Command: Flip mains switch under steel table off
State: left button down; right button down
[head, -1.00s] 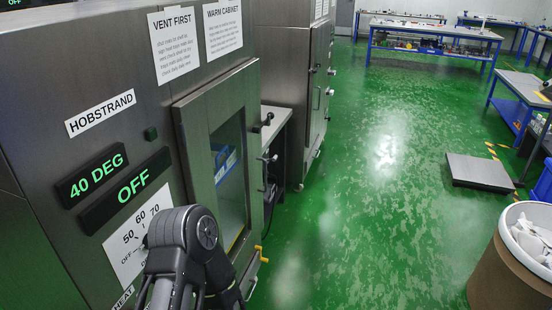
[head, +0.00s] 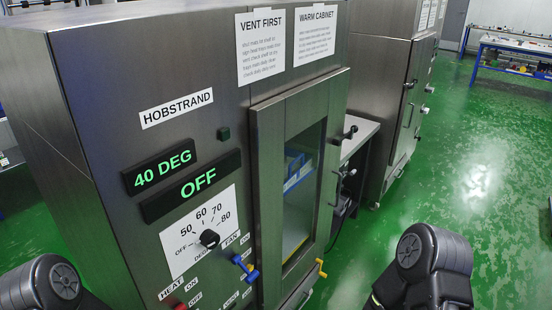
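I do not see a mains switch under a table in this view. A narrow bench with a pale top (head: 362,133) stands between the two steel cabinets; I cannot tell if it is the steel table, and its underside is dark and mostly hidden by the near cabinet. Parts of my two arms show at the bottom left and bottom right corners. Neither gripper is in the picture.
The near steel cabinet (head: 110,100) has a display (head: 198,182) reading OFF, a black dial (head: 209,239), a blue lever (head: 246,268) and a yellow handle (head: 321,267). A second cabinet (head: 378,80) stands behind. Green floor (head: 490,200) is clear to the right.

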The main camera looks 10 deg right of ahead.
aim_at(353, 172)
jog(key=i+l+u, duration=0.25)
jog(key=l+u, duration=0.15)
jog(key=l, duration=0.15)
jog(key=i+l+u, duration=0.15)
jog(key=l+u, duration=0.2)
jog(key=l, duration=0.25)
jog(key=i+l+u, duration=0.1)
jog(key=l+u, duration=0.3)
jog(key=l, duration=0.25)
jog(key=l+u, duration=0.4)
jog(key=l, duration=1.25)
jog(key=k+l, duration=0.15)
jog(key=l, duration=0.8)
